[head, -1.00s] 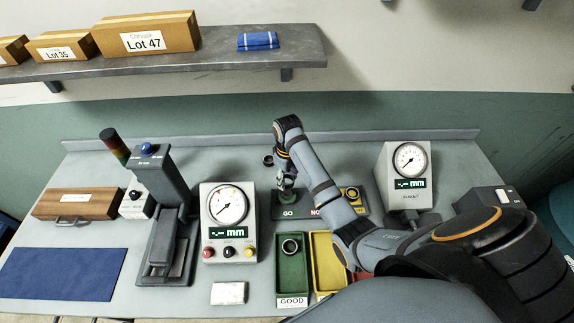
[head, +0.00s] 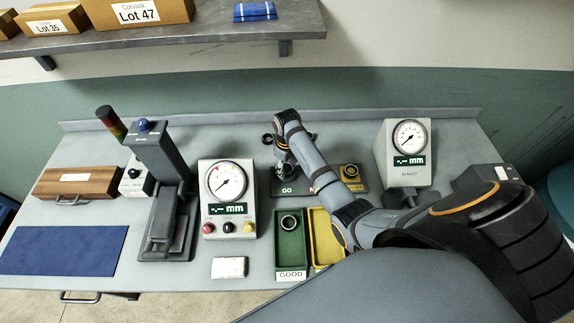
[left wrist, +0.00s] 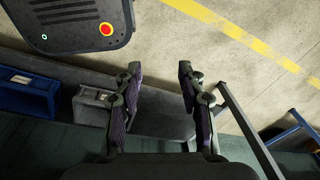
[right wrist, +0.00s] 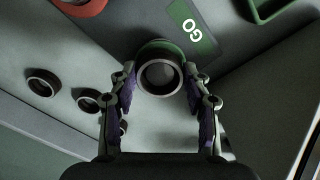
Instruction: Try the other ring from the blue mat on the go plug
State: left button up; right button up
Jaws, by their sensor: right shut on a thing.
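The blue mat (head: 64,250) lies bare at the bench's left. The go plug stands on the GO end of the gauge block (head: 283,190), largely hidden by my right gripper (head: 285,163). In the right wrist view, my right gripper (right wrist: 162,95) is shut on a dark grey ring (right wrist: 160,92) between its fingertips. A green round part (right wrist: 160,46), apparently of the go plug, shows just behind the ring. I cannot tell whether the ring is around the plug or above it. My left gripper (left wrist: 160,85) is open and empty, away over the floor.
The green GOOD tray (head: 291,247) holds a ring (head: 289,222). A yellow tray (head: 322,230) stands beside it, partly behind my right arm. Several dark rings, one of them here (right wrist: 43,82), lie on the bench near the gauge block. Dial gauges (head: 226,185) and a press (head: 165,200) stand nearby.

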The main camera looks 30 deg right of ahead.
jog(key=o, duration=1.3)
jog(key=shift+r, duration=0.15)
pick_arm(q)
jog(key=shift+w+a, duration=0.1)
jog(key=shift+w, duration=0.6)
pick_arm(e)
notch_tip(320, 180, up, 12)
jog(key=shift+w+f, duration=0.1)
jog(key=shift+f, duration=0.1)
